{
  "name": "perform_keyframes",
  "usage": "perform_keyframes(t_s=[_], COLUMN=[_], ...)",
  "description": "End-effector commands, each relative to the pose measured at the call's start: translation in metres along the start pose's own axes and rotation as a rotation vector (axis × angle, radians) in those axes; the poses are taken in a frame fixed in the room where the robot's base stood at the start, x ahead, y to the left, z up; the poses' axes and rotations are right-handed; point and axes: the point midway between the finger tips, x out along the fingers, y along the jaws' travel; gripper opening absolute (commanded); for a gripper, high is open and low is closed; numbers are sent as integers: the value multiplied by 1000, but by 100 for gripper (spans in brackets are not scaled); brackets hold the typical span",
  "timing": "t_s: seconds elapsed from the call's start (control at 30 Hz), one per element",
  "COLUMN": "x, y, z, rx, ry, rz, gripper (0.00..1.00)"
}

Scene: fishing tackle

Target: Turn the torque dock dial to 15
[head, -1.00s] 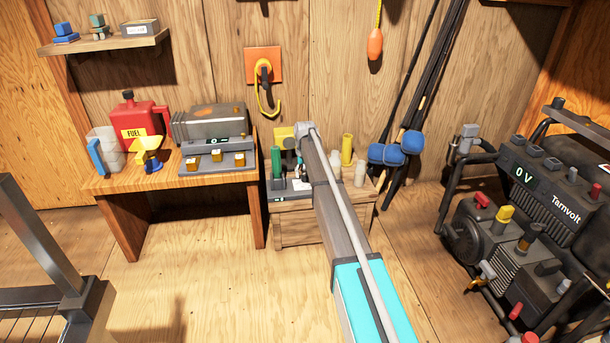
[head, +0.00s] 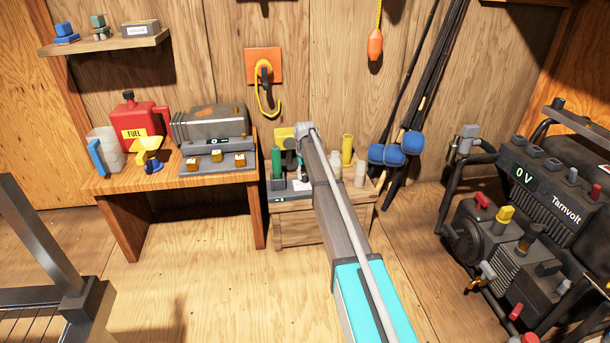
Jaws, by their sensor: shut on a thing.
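The dock (head: 285,197) is a grey unit on a small wooden crate table at the middle of the head view. Its small lit display is too small to read for certain. A green cylinder (head: 276,162) stands at its left. My arm reaches over the dock from the front. My gripper (head: 299,176) is down at the dock, mostly hidden behind my own arm link. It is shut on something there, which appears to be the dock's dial. The dial itself and its pointer are hidden.
A yellow cylinder (head: 347,149) and pale bottles (head: 360,174) stand right of my arm. A wooden bench (head: 215,176) at left holds a red fuel can (head: 139,124) and a grey machine (head: 212,121). A Tarnvolt generator (head: 540,190) stands at right. The floor in front is clear.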

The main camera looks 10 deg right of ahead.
Motion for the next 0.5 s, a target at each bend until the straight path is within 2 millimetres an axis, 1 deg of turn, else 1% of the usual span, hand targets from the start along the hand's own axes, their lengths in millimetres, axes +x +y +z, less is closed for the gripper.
perform_keyframes(t_s=[0.5], x=[0], y=[0], z=[0], rx=[-418], ry=[0], rz=[0], gripper=[0])
